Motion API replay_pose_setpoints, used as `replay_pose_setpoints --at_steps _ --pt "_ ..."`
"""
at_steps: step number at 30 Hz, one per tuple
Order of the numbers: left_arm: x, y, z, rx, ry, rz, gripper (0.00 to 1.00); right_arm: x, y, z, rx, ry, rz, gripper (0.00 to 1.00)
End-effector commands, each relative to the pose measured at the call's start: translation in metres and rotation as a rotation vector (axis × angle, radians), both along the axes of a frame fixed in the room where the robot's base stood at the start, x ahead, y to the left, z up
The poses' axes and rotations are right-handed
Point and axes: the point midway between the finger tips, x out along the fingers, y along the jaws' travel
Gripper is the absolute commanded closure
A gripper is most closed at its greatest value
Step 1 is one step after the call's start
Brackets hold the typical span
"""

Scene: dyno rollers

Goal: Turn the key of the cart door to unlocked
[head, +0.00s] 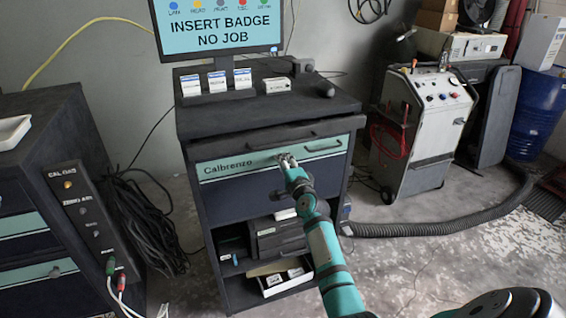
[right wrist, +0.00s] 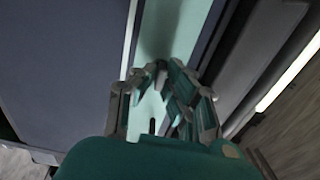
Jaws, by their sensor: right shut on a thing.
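The cart (head: 235,118) stands in the middle of the head view, with a teal strip (head: 228,168) marked "Calbrenzo" across its front above a dark door panel (head: 235,193). My right gripper (head: 287,159) reaches the middle of this strip. In the right wrist view its fingertips (right wrist: 160,68) come together in front of the teal surface (right wrist: 175,30). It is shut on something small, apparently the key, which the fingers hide. I cannot tell the key's angle. My left gripper is not in view.
A monitor (head: 219,27) reading "INSERT BADGE NO JOB" and small boxes (head: 217,81) are on the cart top. An open shelf (head: 235,290) is below. A dark cabinet (head: 28,165) stands left, a white machine (head: 423,128) right. A black hose (head: 440,229) crosses the floor.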

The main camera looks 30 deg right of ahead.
Motion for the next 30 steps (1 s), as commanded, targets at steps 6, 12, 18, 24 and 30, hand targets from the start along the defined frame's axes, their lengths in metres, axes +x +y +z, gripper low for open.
replay_pose_setpoints --at_steps 6,12,18,24,30 --pt "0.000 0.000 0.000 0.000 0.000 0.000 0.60 0.000 0.000 0.000 0.001 0.000 -0.001 0.74" --pt "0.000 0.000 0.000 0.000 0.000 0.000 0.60 0.000 0.000 0.000 0.000 0.000 -0.001 0.68" --pt "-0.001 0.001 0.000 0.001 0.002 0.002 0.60 -0.006 0.002 -0.001 0.001 0.001 0.000 0.68" --pt "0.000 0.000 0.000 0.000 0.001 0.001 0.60 -0.038 0.009 -0.002 0.001 0.002 -0.001 0.68" --pt "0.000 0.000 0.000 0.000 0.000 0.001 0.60 -0.081 0.019 -0.002 0.000 0.002 -0.002 0.68"
